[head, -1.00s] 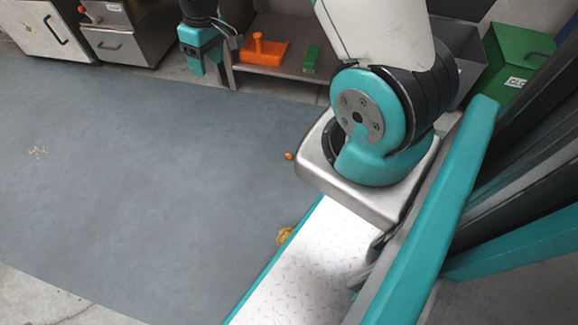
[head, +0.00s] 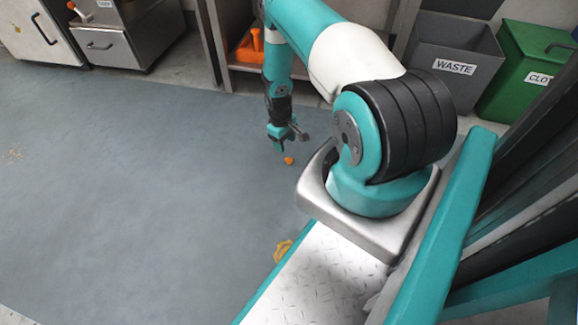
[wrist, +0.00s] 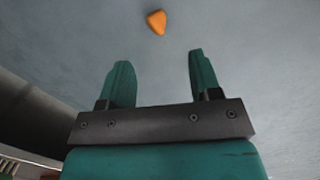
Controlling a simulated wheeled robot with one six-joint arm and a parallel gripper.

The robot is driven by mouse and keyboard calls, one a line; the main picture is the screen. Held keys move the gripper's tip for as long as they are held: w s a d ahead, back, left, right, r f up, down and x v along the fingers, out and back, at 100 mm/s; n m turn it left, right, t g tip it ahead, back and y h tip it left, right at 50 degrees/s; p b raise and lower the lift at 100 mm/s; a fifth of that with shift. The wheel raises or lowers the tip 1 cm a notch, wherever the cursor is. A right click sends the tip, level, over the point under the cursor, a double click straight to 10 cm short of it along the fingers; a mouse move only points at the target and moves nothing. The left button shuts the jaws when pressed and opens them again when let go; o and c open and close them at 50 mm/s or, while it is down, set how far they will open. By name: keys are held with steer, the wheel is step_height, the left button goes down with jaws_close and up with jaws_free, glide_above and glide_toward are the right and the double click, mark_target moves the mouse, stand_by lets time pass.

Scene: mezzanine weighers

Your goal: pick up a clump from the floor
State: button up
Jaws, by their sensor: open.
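A small orange clump (head: 289,160) lies on the grey-blue floor mat, just left of my base in the head view. In the wrist view the clump (wrist: 157,21) sits beyond my fingertips, between their lines and slightly left of the middle. My gripper (head: 281,143) points down beside the clump, a little behind it in the head view. In the wrist view my gripper (wrist: 158,60) is open and empty, its two teal fingers apart. A yellowish clump or spill (head: 281,250) lies by my base's edge, partly hidden by it.
A grey WASTE bin (head: 455,67) and a green bin (head: 525,70) stand at the back right. A steel shelf unit with an orange dustpan (head: 250,50) stands behind my arm. Steel cabinets (head: 110,40) line the back left. The floor mat (head: 130,180) is broadly clear, with faint crumbs (head: 14,155) at left.

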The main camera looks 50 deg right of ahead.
mark_target(287, 158)
steer(key=f, duration=0.1)
steer(key=f+b, duration=0.1)
steer(key=f, duration=0.1)
steer(key=shift+s+f, duration=0.2)
steer(key=shift+f, duration=0.1)
steer(key=f+b, duration=0.4)
steer(key=f, duration=0.1)
steer(key=shift+s+d, duration=0.25)
steer(key=shift+s, duration=0.15)
steer(key=shift+r, duration=0.1)
steer(key=shift+c, duration=0.2)
steer(key=c, duration=0.9)
